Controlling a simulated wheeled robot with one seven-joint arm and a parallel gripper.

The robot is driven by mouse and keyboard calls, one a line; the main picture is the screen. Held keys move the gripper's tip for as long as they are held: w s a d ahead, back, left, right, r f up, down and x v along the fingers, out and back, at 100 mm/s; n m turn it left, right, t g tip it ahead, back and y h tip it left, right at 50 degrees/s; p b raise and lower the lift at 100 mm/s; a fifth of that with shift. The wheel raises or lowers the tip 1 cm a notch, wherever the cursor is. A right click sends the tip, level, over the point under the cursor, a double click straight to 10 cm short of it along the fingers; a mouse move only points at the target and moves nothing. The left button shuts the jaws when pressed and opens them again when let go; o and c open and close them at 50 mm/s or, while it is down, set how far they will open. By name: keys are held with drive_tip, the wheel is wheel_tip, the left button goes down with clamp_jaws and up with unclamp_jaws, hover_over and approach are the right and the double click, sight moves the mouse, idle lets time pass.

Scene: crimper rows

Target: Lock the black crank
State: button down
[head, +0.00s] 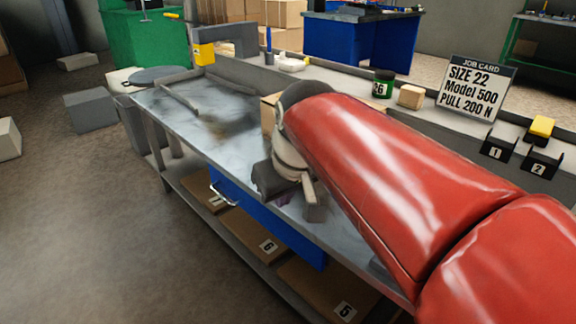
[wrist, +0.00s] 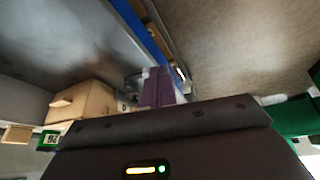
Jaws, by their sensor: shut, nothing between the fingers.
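I cannot make out the black crank in either view; my red arm covers much of the bench in the head view. My gripper (wrist: 158,86) shows in the wrist view as two purple fingers close together, with nothing seen between them. In the head view the gripper (head: 286,190) is mostly hidden below my wrist, over the bench's front side. A tan box-like body (wrist: 82,106) with a light stub on its side stands left of the fingers in the wrist view, apart from them. Part of a tan body (head: 268,114) also shows behind my wrist in the head view.
The metal bench (head: 200,118) has clear room at its left. A job card (head: 476,87), a green jar (head: 383,84), a tan block (head: 411,97) and numbered black holders (head: 497,150) line its back. A blue drawer unit (head: 262,228) hangs below the front edge.

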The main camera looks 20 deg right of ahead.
drive_tip(key=w+d+n+y+b, duration=0.1)
drive_tip(key=w+d, duration=0.3)
drive_tip(key=w, duration=0.7)
drive_tip(key=w+d+r+n+g+y+b, duration=0.1)
drive_tip(key=w+d+n, duration=0.2)
drive_tip(key=w, duration=0.8)
drive_tip(key=shift+d+r+n, duration=0.15)
drive_tip(key=shift+d+n, duration=0.15)
drive_tip(key=shift+d, duration=0.95)
drive_tip(key=x, duration=0.3)
drive_tip(key=b+x, duration=0.1)
drive_tip(key=x, duration=0.6)
drive_tip(key=shift+s+f+b, duration=0.25)
drive_tip(key=shift+f+b, duration=0.05)
drive_tip(key=shift+b, duration=0.1)
drive_tip(key=shift+s+d, duration=0.35)
drive_tip(key=shift+s, duration=0.25)
drive_tip(key=shift+s+d, duration=0.35)
drive_tip(key=shift+s, duration=0.25)
drive_tip(key=shift+s+d+f, duration=0.1)
drive_tip(key=shift+s+d, duration=0.15)
drive_tip(key=shift+s, duration=0.2)
